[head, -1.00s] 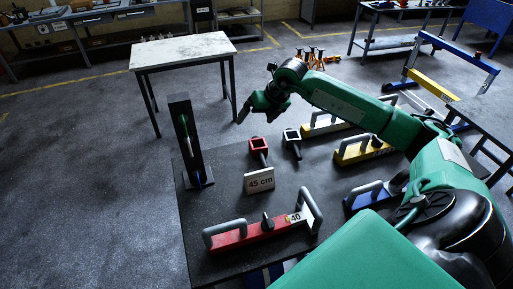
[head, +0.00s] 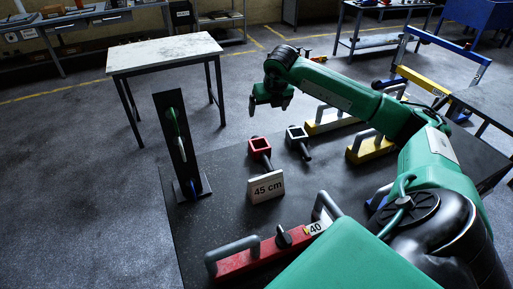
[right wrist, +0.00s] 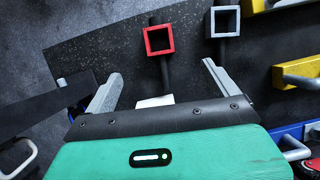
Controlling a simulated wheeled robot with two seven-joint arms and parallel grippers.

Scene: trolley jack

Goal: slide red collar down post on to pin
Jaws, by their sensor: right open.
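The red collar (head: 259,145) is a square open ring with a dark handle. It rests on the dark tabletop, and also shows in the right wrist view (right wrist: 146,42), beyond the fingertips. A small blue piece (head: 193,187), possibly the pin, is low on the post. My left gripper is out of view.
A grey square collar (head: 297,132) with a dark handle lies right of the red one. A "45 cm" sign (head: 267,188) stands in front. A red handled block (head: 250,260) marked 40 is nearest; yellow handled blocks (head: 372,149) are at right.

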